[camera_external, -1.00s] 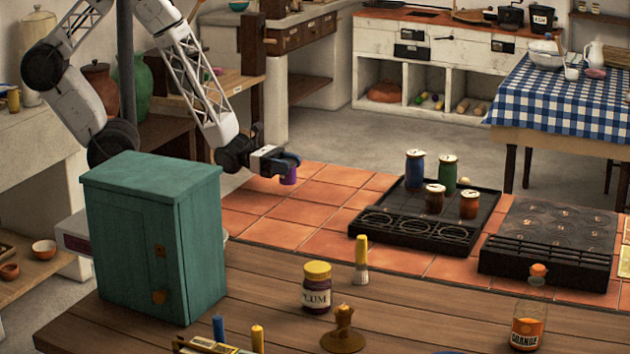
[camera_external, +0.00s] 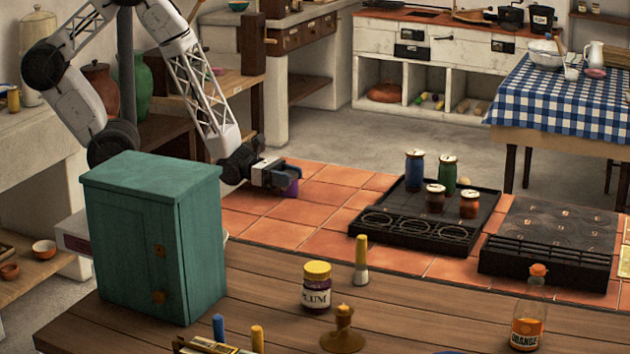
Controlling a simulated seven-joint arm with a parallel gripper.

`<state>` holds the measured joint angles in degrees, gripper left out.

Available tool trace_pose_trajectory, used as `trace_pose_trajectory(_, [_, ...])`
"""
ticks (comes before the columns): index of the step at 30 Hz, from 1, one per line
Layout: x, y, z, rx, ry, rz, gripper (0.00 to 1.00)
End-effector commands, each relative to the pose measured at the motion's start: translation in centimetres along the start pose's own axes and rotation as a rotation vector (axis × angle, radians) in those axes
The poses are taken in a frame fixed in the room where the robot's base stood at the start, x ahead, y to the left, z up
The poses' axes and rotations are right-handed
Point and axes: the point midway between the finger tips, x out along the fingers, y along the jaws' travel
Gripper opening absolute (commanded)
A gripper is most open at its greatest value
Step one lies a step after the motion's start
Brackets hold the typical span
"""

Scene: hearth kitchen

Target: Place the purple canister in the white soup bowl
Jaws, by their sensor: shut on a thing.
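My gripper (camera_external: 286,178) is low over the terracotta tiles, right of the green cabinet. It is shut on the purple canister (camera_external: 293,188), which is partly hidden by the fingers. I cannot tell whether the canister's base touches the tiles. No bowl that is clearly the white soup bowl shows near the gripper. A white bowl (camera_external: 544,54) stands far off on the blue checked table; I cannot tell whether it is the soup bowl.
The green cabinet (camera_external: 150,240) stands in front of my arm and hides the tiles behind it. A plum jar (camera_external: 317,285), brush (camera_external: 361,262) and orange bottle (camera_external: 528,320) stand on the wooden counter.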

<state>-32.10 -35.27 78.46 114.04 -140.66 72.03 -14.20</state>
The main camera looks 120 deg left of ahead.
Motion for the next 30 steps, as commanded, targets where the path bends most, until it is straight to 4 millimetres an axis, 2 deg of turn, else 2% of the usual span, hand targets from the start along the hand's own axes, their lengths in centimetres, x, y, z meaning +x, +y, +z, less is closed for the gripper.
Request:
trace_pose_trajectory(8, [-0.01,-0.01,-0.26,-0.001,0.000,0.000,0.27])
trace_pose_trajectory(9, [0.00,-0.01,-0.24,0.000,0.000,0.000,0.55])
trace_pose_trajectory(13, [-0.01,-0.01,-0.22,0.000,0.000,0.000,0.75])
trace_pose_trajectory(30, [-0.45,0.03,0.01,-0.001,0.001,0.001,0.76])
